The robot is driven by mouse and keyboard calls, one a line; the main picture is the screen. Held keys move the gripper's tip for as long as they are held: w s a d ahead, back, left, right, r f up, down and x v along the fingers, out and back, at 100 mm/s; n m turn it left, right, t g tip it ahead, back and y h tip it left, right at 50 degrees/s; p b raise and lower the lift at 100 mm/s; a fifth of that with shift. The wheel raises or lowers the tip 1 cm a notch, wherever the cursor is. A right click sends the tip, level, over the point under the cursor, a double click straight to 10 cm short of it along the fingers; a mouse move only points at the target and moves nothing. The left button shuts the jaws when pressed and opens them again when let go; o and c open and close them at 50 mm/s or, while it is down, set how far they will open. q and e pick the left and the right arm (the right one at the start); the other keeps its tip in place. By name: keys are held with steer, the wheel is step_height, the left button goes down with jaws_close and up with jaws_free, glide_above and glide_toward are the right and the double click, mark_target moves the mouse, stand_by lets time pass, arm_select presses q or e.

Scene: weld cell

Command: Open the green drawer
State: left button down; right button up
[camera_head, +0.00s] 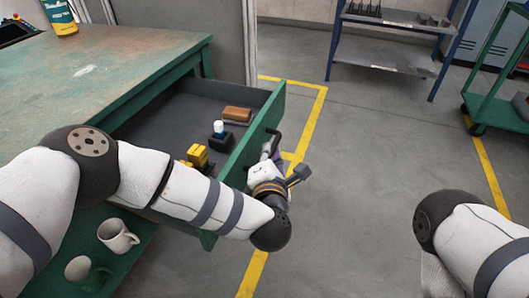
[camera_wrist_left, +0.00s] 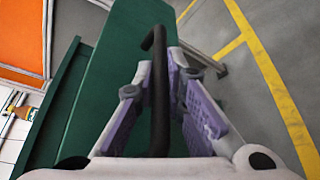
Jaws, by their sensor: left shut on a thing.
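The green drawer (camera_head: 251,135) under the workbench is pulled well out, and its dark inside shows. In it lie a wooden-backed brush (camera_head: 237,114), a dark block with a white top (camera_head: 220,135) and yellow items (camera_head: 197,156). My left gripper (camera_head: 268,152) is at the drawer's front, shut on the black bar handle (camera_head: 274,134). In the left wrist view the handle (camera_wrist_left: 159,90) runs between the two fingers, beside the green drawer front (camera_wrist_left: 120,65). My right arm shows at the lower right, but its gripper is out of view.
The green workbench (camera_head: 110,60) has a worn top with a yellow-and-blue container (camera_head: 61,17). A metal shelf unit (camera_head: 390,55) and a green cart (camera_head: 497,100) stand behind. The grey floor right of the drawer is clear.

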arm_select(q)
steer(key=c, duration=1.7)
jaws_free()
steer(key=shift+o, duration=0.2)
steer(key=v, duration=1.2)
